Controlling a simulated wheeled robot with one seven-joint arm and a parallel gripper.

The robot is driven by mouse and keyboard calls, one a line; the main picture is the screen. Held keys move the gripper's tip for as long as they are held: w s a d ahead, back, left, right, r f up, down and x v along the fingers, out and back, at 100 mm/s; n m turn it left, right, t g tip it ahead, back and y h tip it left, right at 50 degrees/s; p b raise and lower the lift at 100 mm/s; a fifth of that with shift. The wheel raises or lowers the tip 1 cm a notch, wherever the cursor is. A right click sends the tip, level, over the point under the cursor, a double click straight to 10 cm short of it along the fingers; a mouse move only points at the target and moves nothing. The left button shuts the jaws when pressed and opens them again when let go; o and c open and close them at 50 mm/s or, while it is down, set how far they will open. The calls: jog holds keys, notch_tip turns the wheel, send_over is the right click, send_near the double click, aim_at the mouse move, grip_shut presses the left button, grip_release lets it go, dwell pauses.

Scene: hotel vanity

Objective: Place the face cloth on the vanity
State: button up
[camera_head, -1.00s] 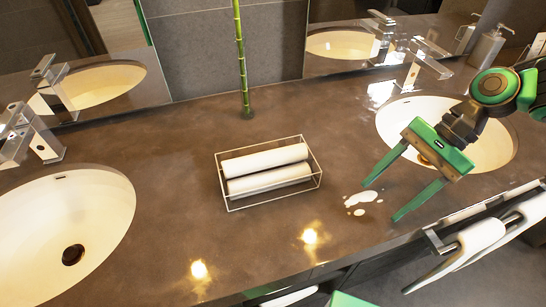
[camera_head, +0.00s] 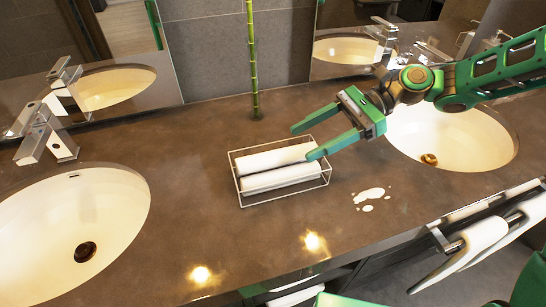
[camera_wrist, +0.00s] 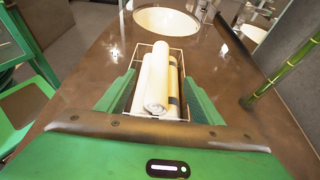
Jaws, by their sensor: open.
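The back roll (camera_head: 275,158) sits a little higher in the picture than the front roll (camera_head: 280,178). My gripper (camera_head: 303,142) is open and empty, with its green fingers pointing left at the basket's right end. In the wrist view the basket (camera_wrist: 136,96) and the rolls (camera_wrist: 155,85) show between my open fingers (camera_wrist: 158,90). I cannot tell how high the fingers are above the rolls.
A left basin (camera_head: 70,235) and a right basin (camera_head: 455,135) flank the basket. A bamboo stalk (camera_head: 253,65) stands behind it. A white spill (camera_head: 370,194) lies to its right. White towels (camera_head: 485,235) hang at the front right. The counter in front of the basket is clear.

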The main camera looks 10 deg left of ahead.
aim_at(289, 149)
jog(key=x, duration=0.3)
jog(key=shift+x, duration=2.75)
jog(key=shift+s+r, duration=0.1)
jog(key=shift+r, duration=0.05)
jog(key=c, duration=1.2)
jog(key=shift+r, duration=0.1)
